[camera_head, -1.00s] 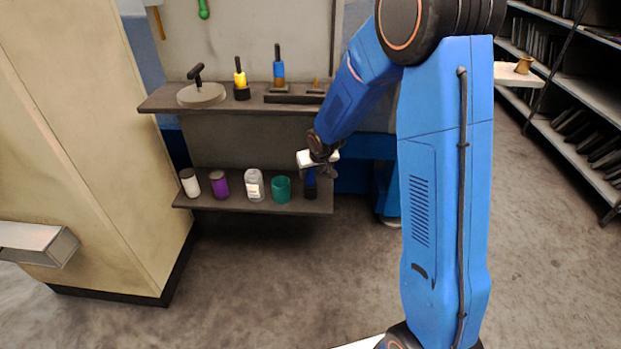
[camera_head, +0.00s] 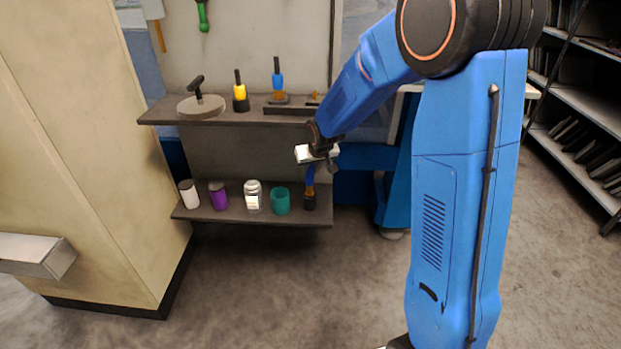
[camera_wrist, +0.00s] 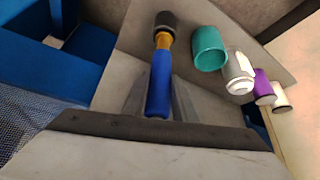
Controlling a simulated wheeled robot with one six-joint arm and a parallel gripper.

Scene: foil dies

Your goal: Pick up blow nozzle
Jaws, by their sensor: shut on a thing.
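The held tool, which I take for the blow nozzle (camera_wrist: 160,84), has a blue handle and an orange-brown lower part, clearest in the wrist view. It also shows under my gripper in the camera_head view (camera_head: 310,176). My gripper (camera_head: 318,156) is shut on the blue handle, with a finger on each side in the wrist view (camera_wrist: 160,100). The orange part points down to a black cup-like holder (camera_head: 310,202) at the right end of the lower shelf. I cannot tell whether its tip is still inside the holder.
On the lower shelf (camera_head: 240,219), a teal cup (camera_head: 281,201), a clear jar (camera_head: 253,196), a purple container (camera_head: 218,196) and a white one (camera_head: 189,194) stand left of the holder. The upper shelf (camera_head: 220,117) holds other tools above. A beige cabinet (camera_head: 90,150) is at left.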

